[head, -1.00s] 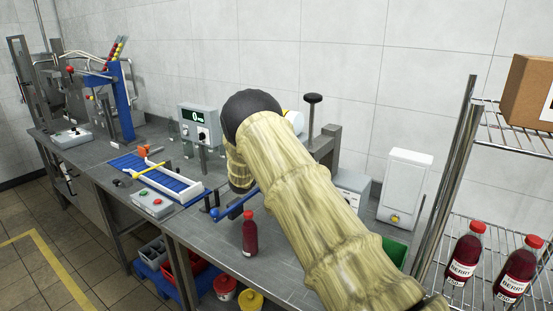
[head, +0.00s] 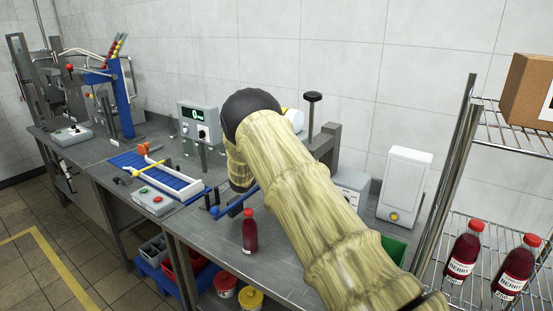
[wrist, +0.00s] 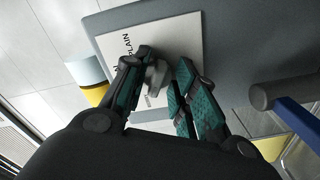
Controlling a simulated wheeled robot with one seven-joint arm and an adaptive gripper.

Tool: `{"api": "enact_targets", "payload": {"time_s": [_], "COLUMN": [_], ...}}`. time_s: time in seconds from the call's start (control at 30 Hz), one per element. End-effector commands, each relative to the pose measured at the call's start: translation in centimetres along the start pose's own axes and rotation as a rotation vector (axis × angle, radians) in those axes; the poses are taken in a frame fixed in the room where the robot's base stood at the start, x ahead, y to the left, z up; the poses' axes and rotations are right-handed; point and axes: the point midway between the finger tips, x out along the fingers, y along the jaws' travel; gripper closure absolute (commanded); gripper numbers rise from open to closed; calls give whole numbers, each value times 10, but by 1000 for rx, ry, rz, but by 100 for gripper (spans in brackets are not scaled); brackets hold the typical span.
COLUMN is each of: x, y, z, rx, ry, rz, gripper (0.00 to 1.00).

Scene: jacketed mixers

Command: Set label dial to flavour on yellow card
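The label dial is a small grey knob (wrist: 157,76) on a white plate (wrist: 185,38) fixed to a grey panel in the wrist view. The word PLAIN reads sideways on the plate; another label below it is partly hidden. My gripper (wrist: 164,72) has its teal-padded fingers on either side of the knob. The left finger is close against the knob, and a gap shows before the right finger. In the head view my arm hides the gripper and dial. I cannot make out a yellow card with a flavour in either view.
A blue bar with a grey end (wrist: 285,108) is right of the gripper in the wrist view. A white and yellow cylinder (wrist: 87,76) is at left. In the head view, a red bottle (head: 249,233) stands on the bench beside my arm, and berry bottles (head: 463,256) stand on the rack.

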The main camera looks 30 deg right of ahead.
Motion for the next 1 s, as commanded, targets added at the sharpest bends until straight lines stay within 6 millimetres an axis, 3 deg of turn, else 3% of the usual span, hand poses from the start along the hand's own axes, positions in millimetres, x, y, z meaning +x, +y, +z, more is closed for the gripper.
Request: {"api": "enact_targets", "payload": {"time_s": [0.43,1.0], "x": [-9,-102], "y": [2,1], "z": [-3,-2], "rx": [3,2], "ry": [3,2], "rz": [1,1], "gripper": [68,68]}}
